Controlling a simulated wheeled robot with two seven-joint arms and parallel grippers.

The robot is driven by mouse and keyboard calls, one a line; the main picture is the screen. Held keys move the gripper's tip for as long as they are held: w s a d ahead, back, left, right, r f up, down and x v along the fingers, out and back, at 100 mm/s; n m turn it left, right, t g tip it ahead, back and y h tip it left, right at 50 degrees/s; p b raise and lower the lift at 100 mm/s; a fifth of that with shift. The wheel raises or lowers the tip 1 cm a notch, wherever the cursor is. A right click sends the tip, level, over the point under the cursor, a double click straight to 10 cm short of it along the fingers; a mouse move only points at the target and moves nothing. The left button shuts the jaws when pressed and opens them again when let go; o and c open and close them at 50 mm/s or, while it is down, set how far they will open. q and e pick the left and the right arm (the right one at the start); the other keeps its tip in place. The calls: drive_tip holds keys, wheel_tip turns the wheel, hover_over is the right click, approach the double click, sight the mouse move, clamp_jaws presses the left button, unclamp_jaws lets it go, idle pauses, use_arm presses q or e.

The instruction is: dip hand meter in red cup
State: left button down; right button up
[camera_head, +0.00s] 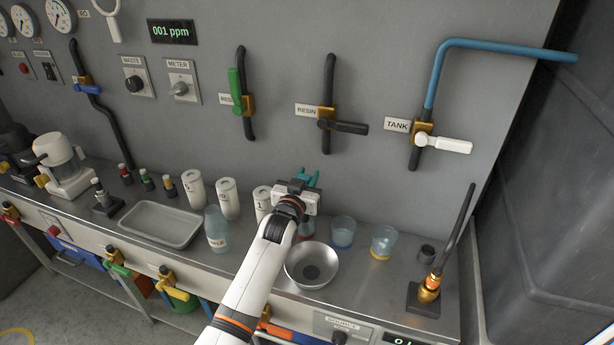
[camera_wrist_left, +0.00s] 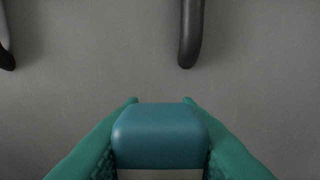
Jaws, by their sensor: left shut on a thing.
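My left gripper (camera_head: 308,180) reaches over the counter with its teal fingers toward the wall. In the left wrist view, the fingers (camera_wrist_left: 160,135) are shut on a blue-teal block with rounded edges, which looks like the hand meter (camera_wrist_left: 160,136). Its lower end is hidden in both views. The red cup (camera_head: 306,231) shows only partly, just right of my wrist and below the gripper, with a reddish base. I cannot tell whether the meter is above or inside it. My right gripper is not in view.
A blue-based cup (camera_head: 343,233) and a yellow-based cup (camera_head: 383,242) stand to the right. A metal bowl (camera_head: 312,266) sits in front. White canisters (camera_head: 228,199), a clear bottle (camera_head: 216,230) and a grey tray (camera_head: 160,224) are left. The wall display (camera_head: 171,31) reads 001 ppm.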

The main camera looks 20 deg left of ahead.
use_arm(q)
drive_tip(key=shift+f+b, duration=1.3)
drive_tip(key=shift+f, duration=0.8)
drive_tip(key=shift+r, duration=0.15)
wheel_tip(320, 180, up, 10)
drive_tip(key=p, duration=0.9)
idle(0.5)
